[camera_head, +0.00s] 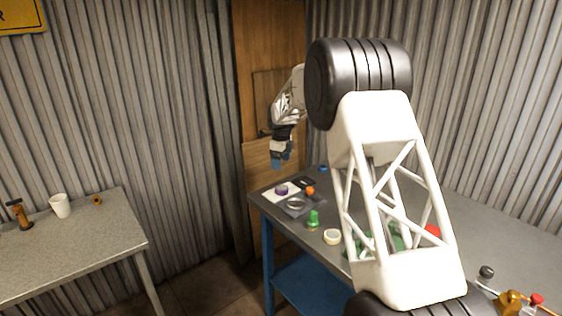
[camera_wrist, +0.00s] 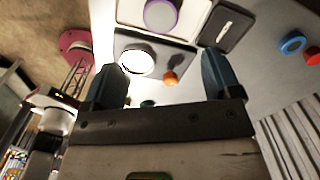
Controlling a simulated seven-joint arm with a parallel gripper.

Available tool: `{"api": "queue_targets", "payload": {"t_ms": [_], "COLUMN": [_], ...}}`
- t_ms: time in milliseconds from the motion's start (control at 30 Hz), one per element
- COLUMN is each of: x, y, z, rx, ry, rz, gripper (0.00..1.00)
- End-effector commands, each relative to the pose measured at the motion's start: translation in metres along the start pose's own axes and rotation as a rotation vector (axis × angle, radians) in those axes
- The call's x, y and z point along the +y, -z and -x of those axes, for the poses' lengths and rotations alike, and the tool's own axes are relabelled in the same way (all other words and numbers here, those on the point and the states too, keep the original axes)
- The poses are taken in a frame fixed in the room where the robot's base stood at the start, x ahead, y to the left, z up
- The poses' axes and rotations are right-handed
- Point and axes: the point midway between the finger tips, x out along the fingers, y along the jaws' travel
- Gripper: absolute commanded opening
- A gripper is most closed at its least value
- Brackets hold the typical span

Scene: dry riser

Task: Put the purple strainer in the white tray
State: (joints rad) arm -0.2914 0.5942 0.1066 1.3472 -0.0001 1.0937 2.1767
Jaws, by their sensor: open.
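The purple strainer (camera_head: 281,190) lies at the far left end of the grey table. It shows as a purple ring around a pale middle in the wrist view (camera_wrist: 162,17), cut by the top edge. It appears to lie on the white tray (camera_head: 268,196), whose pale surface surrounds it in the wrist view (camera_wrist: 188,32). My gripper (camera_head: 281,162) is above and behind that table end, fingers pointing down. In the wrist view my gripper (camera_wrist: 162,58) is open, with nothing between its fingers; the strainer is beyond the fingertips.
A silver ring (camera_head: 296,204) on a dark plate, an orange item (camera_head: 310,190), a black flat item (camera_head: 305,182) and a blue ring (camera_head: 323,169) are close by. A green item (camera_head: 313,219) and a cream ring (camera_head: 332,236) stand nearer. My arm hides part of the table.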

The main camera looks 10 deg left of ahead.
Motion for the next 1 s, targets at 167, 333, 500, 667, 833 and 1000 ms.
{"api": "queue_targets", "payload": {"t_ms": [167,333,500,667,833,1000], "x": [0.000,0.000,0.003,0.012,0.029,0.052], "y": [0.000,0.000,0.006,0.023,0.052,0.087], "z": [0.000,0.000,0.008,0.025,0.052,0.082], "rx": [0.000,0.000,-0.002,-0.005,-0.010,-0.014], "ry": [0.000,0.000,0.003,0.009,0.020,0.034], "rz": [0.000,0.001,0.018,0.067,0.159,0.268], "gripper": [0.84,0.84,0.84,0.84,0.84,0.84]}}
